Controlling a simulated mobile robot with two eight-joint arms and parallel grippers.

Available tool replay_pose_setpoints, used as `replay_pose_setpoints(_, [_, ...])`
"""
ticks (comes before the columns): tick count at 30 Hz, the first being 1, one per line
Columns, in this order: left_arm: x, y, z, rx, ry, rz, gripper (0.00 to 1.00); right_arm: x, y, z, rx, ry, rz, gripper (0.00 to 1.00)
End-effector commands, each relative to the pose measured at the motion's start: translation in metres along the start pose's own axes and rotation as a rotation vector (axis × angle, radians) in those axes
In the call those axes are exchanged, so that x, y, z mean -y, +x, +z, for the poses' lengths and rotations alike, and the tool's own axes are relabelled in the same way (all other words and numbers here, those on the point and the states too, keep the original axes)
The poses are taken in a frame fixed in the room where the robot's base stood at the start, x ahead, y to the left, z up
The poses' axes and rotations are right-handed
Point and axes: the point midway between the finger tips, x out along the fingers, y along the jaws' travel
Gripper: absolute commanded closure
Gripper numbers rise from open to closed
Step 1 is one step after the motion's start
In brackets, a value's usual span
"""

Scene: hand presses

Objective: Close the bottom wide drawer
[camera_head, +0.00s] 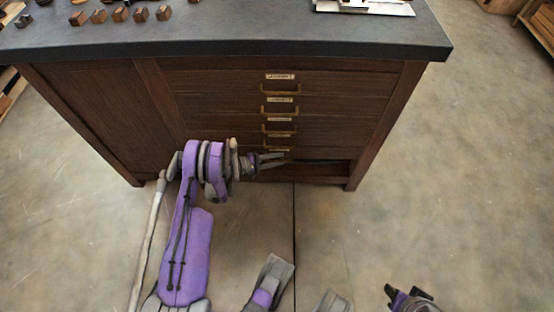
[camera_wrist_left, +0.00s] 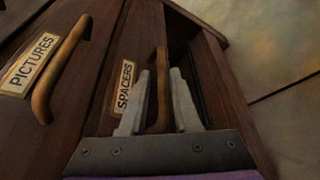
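The dark wooden cabinet (camera_head: 230,110) has a stack of wide drawers with brass handles on its right side. A dark gap (camera_head: 325,162) runs low on the cabinet front, right of my left gripper (camera_head: 272,160). In the left wrist view, the drawer labelled SPACERS (camera_wrist_left: 124,84) has its handle (camera_wrist_left: 161,75) between the fingers of my left gripper (camera_wrist_left: 160,100). The fingers are apart; contact with the handle is unclear. How far this drawer stands out is hard to tell. My right gripper (camera_head: 410,297) appears low at the right, away from the cabinet; its fingers are unclear.
The drawer labelled PICTURES (camera_wrist_left: 30,62) is beside the SPACERS one in the wrist view. Small wooden blocks (camera_head: 120,14) and flat pale sheets (camera_head: 365,6) lie on the dark top (camera_head: 230,35). The concrete floor (camera_head: 460,170) is clear at the right.

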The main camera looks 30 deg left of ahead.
Motion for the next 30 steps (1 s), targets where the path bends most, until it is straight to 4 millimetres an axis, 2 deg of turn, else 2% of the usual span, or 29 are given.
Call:
replay_pose_setpoints(5, [-0.001, -0.003, 0.000, 0.000, -0.001, 0.003, 0.58, 0.000, -0.001, 0.000, 0.000, 0.000, 0.000, 0.50])
replay_pose_setpoints(8, [-0.001, -0.013, 0.000, -0.002, -0.001, 0.004, 0.58, 0.000, -0.002, 0.000, 0.000, 0.000, 0.000, 0.50])
replay_pose_setpoints(15, [-0.002, -0.061, 0.000, -0.004, -0.001, 0.003, 0.58, 0.000, -0.011, -0.002, 0.001, 0.000, 0.000, 0.50])
replay_pose_setpoints(21, [-0.001, -0.094, 0.000, -0.003, 0.000, 0.002, 0.58, 0.000, -0.016, -0.003, 0.000, 0.000, 0.000, 0.50])
replay_pose_setpoints(25, [-0.001, -0.105, 0.000, -0.001, 0.000, 0.001, 0.58, 0.000, -0.018, -0.003, 0.000, 0.000, 0.000, 0.50])
replay_pose_setpoints(30, [0.000, -0.109, 0.000, 0.000, 0.000, 0.000, 0.58, 0.000, -0.018, -0.003, 0.000, 0.000, 0.000, 0.50])
